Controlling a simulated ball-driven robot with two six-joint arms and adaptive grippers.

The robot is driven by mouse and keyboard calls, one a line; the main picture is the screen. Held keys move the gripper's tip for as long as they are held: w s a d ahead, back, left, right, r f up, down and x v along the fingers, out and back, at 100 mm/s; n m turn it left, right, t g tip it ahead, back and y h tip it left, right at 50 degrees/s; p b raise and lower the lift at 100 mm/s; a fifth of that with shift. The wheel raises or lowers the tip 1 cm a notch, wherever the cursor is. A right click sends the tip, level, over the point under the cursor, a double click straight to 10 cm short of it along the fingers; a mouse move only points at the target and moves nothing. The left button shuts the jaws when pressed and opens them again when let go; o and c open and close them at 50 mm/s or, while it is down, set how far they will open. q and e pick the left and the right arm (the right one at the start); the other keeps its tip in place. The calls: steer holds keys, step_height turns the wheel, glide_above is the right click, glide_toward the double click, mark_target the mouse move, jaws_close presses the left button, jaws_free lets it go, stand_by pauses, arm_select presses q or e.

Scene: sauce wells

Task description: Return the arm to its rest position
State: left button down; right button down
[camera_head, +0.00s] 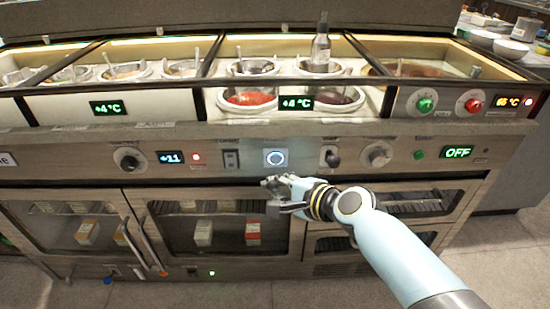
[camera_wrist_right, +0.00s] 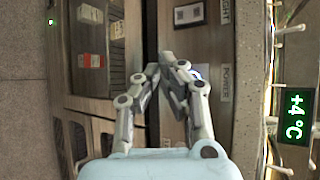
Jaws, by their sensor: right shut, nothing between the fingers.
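My left gripper is in neither view.
Sauce wells with a red sauce (camera_head: 250,98) and a bottle (camera_head: 321,45) sit above the panel. Knobs, switches and displays line the panel. Glass-doored cabinets with door handles (camera_head: 147,244) are below. Bare floor (camera_head: 510,250) lies at right.

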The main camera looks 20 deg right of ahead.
steer(key=s+d+f+n+g+h, duration=0.1)
steer(key=s+d+f+n+g, duration=0.15)
steer(key=s+f, duration=0.9)
steer(key=s+d+f+n+g+h, duration=0.15)
steer(key=s+d+f+g, duration=0.25)
steer(key=s+f, duration=0.75)
steer(key=s+d+f+n+g+h, duration=0.1)
steer(key=s+d+f+n, duration=0.2)
steer(key=s, duration=0.6)
steer(key=s+d+f+n+g+h, duration=0.1)
steer(key=s+d+f+n+g, duration=0.1)
steer(key=s+n, duration=0.4)
steer(key=s+d+f+n+g+h, duration=0.1)
steer(key=s+d+f+n, duration=0.3)
steer(key=s, duration=1)
step_height(320, 180, down, 2)
steer(key=shift+d+g, duration=0.15)
steer(key=shift+g, duration=0.2)
steer(key=shift+w+h, duration=0.1)
steer(key=shift+h, duration=0.15)
